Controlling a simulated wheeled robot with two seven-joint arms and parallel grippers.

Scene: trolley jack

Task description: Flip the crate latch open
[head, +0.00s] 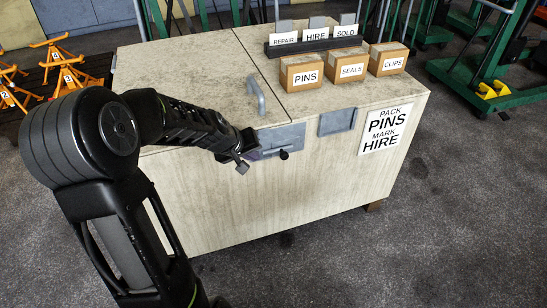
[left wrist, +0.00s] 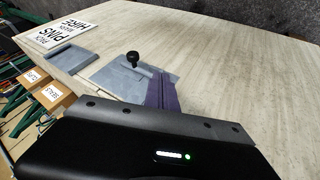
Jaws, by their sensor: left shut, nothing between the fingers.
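The crate (head: 215,200) is a large pale wooden box. A grey metal latch plate (head: 281,137) sits at the top of its front, with a black knob (head: 284,155) at its lower part. My left gripper (head: 259,154) is shut and empty at the left part of this latch, beside the knob. In the left wrist view the shut fingers (left wrist: 162,88) lie over the grey plate (left wrist: 112,75), close to the knob (left wrist: 132,58). Whether they touch the plate I cannot tell. My arm hides part of the latch's left side. My right gripper is not in view.
A second grey plate (head: 337,122) and a PACK PINS MARK HIRE sign (head: 385,129) are to the right on the front. On top are a lid handle (head: 256,96), boxes marked PINS (head: 306,77), SEALS (head: 350,70) and CLIPS (head: 391,63), and a card rack (head: 312,46).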

